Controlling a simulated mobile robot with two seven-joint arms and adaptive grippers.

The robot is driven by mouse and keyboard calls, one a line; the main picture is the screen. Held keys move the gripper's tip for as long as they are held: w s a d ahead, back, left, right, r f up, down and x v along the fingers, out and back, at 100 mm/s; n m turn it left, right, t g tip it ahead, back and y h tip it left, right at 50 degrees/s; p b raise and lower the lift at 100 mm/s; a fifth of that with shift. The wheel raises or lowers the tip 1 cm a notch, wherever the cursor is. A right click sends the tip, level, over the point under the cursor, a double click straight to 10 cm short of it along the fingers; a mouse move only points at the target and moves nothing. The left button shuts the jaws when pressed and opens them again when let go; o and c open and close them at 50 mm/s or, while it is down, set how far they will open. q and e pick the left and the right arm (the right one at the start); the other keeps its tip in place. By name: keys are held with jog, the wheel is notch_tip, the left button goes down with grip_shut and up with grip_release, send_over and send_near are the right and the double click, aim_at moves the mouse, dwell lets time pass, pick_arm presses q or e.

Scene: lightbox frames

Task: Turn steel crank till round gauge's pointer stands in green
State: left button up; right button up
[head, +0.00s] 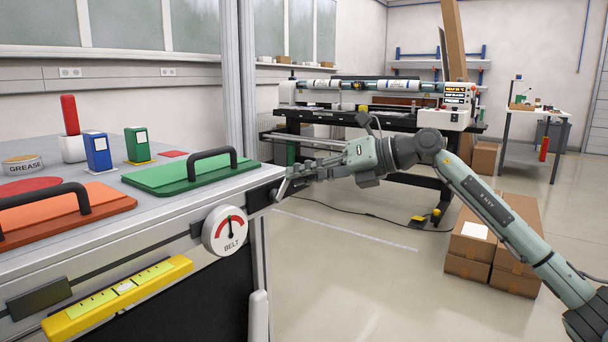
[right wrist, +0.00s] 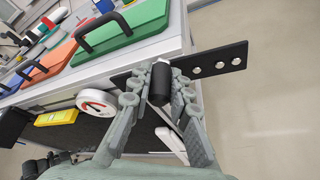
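The round white gauge marked BELT (head: 226,231) is on the bench's front near its right corner. Its dial has a red arc with a little green near the top, and its dark pointer stands roughly upright; whether it is in the green is too small to tell. It also shows in the right wrist view (right wrist: 97,104). My right gripper (head: 285,187) is at the bench corner, right of the gauge. In the wrist view its fingers (right wrist: 161,84) close around the crank's black handle (right wrist: 159,86). The crank's arm is mostly hidden. My left gripper is not in view.
Green (head: 190,172) and orange (head: 65,211) lids with black handles lie on the bench top. Cartons (head: 497,245) stand on the floor.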

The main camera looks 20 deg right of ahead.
jog(key=o, duration=0.4)
jog(key=shift+o, duration=0.2)
jog(key=v, duration=1.2)
